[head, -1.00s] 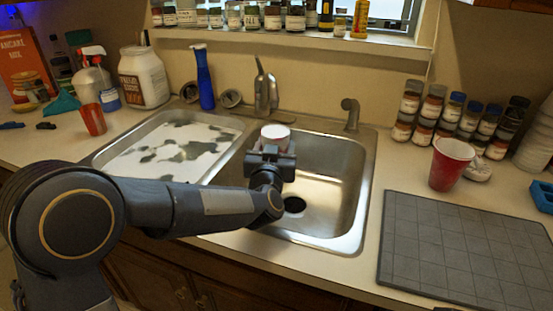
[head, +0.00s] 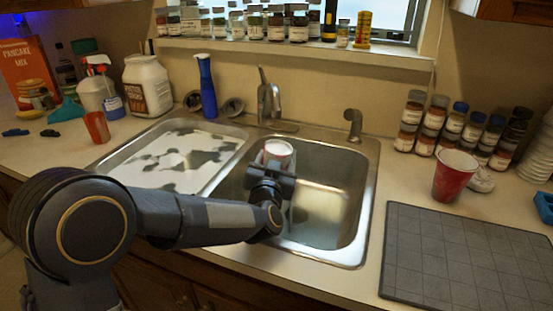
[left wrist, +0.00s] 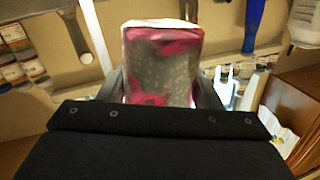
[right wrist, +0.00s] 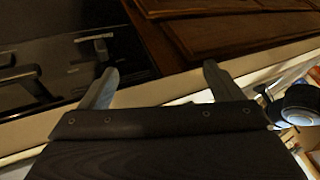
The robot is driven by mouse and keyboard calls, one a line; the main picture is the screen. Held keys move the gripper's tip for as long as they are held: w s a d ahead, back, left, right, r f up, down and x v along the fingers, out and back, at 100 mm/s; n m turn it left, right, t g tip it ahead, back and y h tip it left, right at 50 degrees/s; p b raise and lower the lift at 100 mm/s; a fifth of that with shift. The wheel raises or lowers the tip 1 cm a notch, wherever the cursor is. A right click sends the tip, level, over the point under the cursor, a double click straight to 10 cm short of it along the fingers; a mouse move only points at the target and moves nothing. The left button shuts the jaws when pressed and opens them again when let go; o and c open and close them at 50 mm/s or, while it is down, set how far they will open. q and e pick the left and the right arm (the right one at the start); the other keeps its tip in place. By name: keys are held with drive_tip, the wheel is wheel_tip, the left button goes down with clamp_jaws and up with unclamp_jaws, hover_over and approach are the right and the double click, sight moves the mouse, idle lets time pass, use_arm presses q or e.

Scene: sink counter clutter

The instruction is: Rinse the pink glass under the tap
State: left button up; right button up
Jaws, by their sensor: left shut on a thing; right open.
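The pink glass (head: 277,149) is in my left gripper (head: 272,170), above the right basin (head: 335,200). In the left wrist view the glass (left wrist: 163,60) fills the space between the fingers, with pink and grey patches on its side. The tap (head: 267,100) stands behind the sink, just beyond the glass. I cannot make out any water stream. My right gripper (right wrist: 155,85) is open and empty, facing dark cabinet fronts; it is outside the head view.
The left basin (head: 232,140) holds whitish, dark-patched contents. A blue bottle (head: 206,85) stands behind it. A red cup (head: 453,178), several spice jars (head: 470,128) and a grey mat (head: 455,260) are on the right counter. An orange-red cup (head: 96,127) stands at left.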

use_arm(q)
drive_tip(key=shift+a+r+m+p, duration=0.3)
drive_tip(key=shift+m+p, duration=0.65)
drive_tip(key=shift+p, duration=0.4)
drive_tip(key=shift+a+r+m+p, duration=0.3)
drive_tip(key=shift+m+p, duration=0.65)
drive_tip(key=shift+p, duration=0.4)
drive_tip(key=shift+a+m+g+y+p, duration=0.15)
drive_tip(key=shift+m+g+y+p, duration=0.1)
drive_tip(key=shift+m+p, duration=0.95)
drive_tip(key=shift+a+m+g+y+p, duration=0.2)
drive_tip(key=shift+m+p, duration=0.7)
drive_tip(key=shift+p, duration=0.6)
drive_tip(key=shift+d+f+m+p, duration=0.15)
drive_tip(key=shift+m+p, duration=0.45)
drive_tip(key=shift+p, duration=0.25)
drive_tip(key=shift+d+f+m+y+p, duration=0.1)
drive_tip(key=shift+m+y+p, duration=0.1)
drive_tip(key=shift+m, duration=0.2)
drive_tip(key=shift+f+m+y+p, duration=0.1)
drive_tip(key=shift+m+p, duration=0.1)
drive_tip(key=shift+m, duration=0.2)
drive_tip(key=m, duration=0.1)
drive_tip(key=f+m+p, duration=0.1)
drive_tip(key=m, duration=0.1)
drive_tip(key=shift+d+f+m, duration=0.15)
drive_tip(key=shift+d+m, duration=0.15)
drive_tip(key=shift+d, duration=0.1)
drive_tip(key=shift+f, duration=0.1)
drive_tip(key=shift+a, duration=0.2)
